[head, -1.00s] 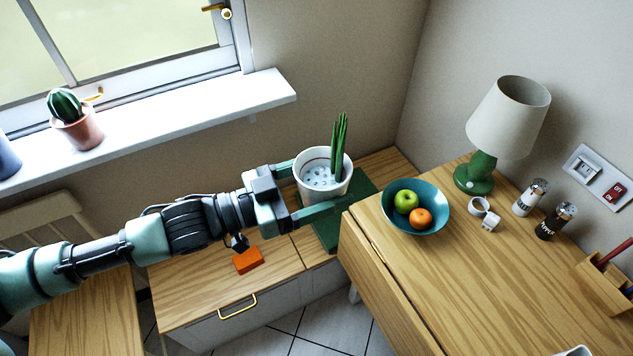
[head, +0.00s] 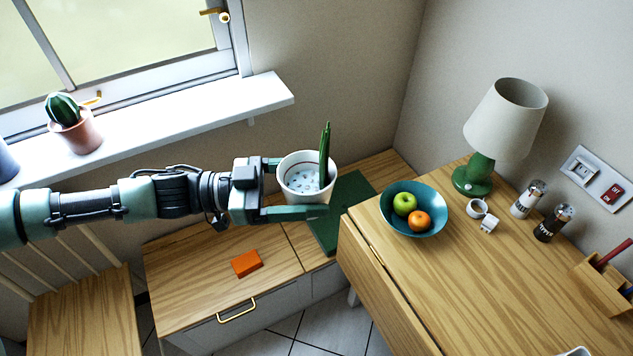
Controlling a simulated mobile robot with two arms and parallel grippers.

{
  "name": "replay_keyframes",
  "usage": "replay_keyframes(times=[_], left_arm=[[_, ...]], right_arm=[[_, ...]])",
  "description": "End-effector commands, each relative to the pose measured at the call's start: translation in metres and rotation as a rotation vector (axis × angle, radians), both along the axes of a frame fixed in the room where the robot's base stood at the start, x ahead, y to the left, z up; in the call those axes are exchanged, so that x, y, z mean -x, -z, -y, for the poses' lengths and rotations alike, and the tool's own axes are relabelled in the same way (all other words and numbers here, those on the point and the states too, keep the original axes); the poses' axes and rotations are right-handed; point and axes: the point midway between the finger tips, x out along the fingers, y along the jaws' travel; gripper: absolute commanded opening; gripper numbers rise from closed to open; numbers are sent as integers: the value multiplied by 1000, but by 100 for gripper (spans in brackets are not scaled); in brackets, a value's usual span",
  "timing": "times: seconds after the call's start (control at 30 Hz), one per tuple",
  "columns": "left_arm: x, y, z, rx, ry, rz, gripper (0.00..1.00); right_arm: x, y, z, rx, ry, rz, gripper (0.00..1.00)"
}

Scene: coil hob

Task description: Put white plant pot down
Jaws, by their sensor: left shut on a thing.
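The white plant pot (head: 304,190) is a round white pot with pale pebbles inside and an upright green plant (head: 325,155) at its right side. My left gripper (head: 296,188) comes in from the left and is shut on the pot, with one green finger on its far side and one on its near side. The pot is upright over the low wooden cabinet, at the left edge of the dark green mat (head: 349,199). I cannot tell whether its base touches the surface. My right gripper is not in view.
An orange block (head: 247,263) lies on the low cabinet (head: 190,290). The higher wooden table (head: 470,290) holds a teal fruit bowl (head: 437,227), a green lamp (head: 482,165) and shakers. A cactus pot (head: 76,131) stands on the windowsill. Most of the green mat is bare.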

Motion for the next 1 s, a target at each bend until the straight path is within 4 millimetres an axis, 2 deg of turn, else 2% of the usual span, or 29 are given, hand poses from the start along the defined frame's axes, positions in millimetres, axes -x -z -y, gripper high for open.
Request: replay_keyframes(times=[0.37,0.53,0.67,0.77,0.9,1.0], left_arm=[[2,-2,-5,3,85,1,6],[8,1,5,7,92,-2,6],[21,6,29,10,101,-4,6],[35,8,56,12,97,-5,6],[49,2,90,12,52,-1,6],[53,-6,105,11,0,0,6]], right_arm=[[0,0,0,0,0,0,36],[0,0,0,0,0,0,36],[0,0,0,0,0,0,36],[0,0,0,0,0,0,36],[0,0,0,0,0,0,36],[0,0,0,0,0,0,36]])
